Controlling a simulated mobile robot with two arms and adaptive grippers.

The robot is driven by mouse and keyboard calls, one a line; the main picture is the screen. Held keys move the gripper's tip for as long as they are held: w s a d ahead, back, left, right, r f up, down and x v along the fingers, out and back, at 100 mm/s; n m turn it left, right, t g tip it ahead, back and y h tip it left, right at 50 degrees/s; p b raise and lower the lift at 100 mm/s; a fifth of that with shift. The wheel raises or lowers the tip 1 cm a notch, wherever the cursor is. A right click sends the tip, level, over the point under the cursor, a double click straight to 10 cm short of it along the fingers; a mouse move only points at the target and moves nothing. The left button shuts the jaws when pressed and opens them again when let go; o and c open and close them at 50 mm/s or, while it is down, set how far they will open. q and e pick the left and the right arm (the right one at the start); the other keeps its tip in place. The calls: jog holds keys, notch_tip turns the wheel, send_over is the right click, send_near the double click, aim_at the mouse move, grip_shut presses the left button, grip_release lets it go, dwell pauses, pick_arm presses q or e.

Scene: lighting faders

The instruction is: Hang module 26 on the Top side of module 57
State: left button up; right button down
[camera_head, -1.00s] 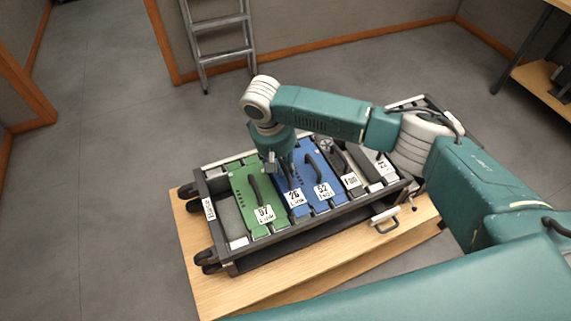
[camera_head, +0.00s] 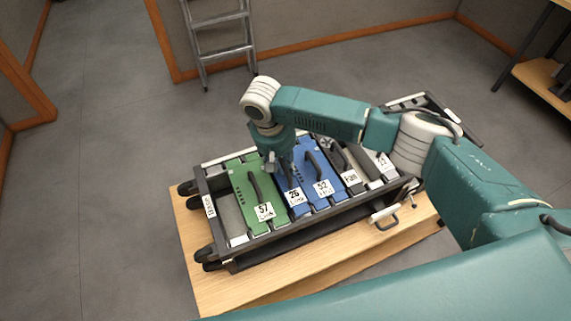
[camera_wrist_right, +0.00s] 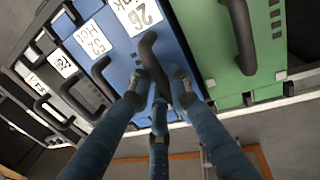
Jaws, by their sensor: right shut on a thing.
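Module 26 (camera_head: 294,208) is a blue panel with a white label and a black handle, seated in the dark frame. It also shows in the right wrist view (camera_wrist_right: 178,45). Module 57 (camera_head: 243,195) is a green panel with a black handle, directly left of module 26 in the head view; in the right wrist view it is on the right (camera_wrist_right: 205,50). My right gripper (camera_head: 284,172) is shut on the black handle of module 26, its fingers (camera_wrist_right: 162,85) around the handle's end. It covers the upper part of module 26 in the head view. My left gripper is out of view.
Blue module 52 (camera_head: 323,189) sits right of module 26, then further dark and grey modules. The wheeled frame (camera_head: 290,230) lies on a wooden table (camera_head: 290,278). A grey empty slot (camera_head: 228,213) is left of module 57. A ladder (camera_head: 222,50) leans behind on the wall.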

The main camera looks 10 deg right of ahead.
jog(key=shift+f+b, duration=0.3)
jog(key=shift+f, duration=0.45)
jog(key=c, duration=1.6)
grip_release()
jog(key=shift+o, duration=0.2)
jog(key=shift+s, duration=0.1)
notch_tip(320, 180, up, 19)
jog(key=a+p, duration=0.2)
jog(key=p, duration=0.7)
jog(key=shift+s+a, duration=0.2)
jog(key=shift+f, duration=0.1)
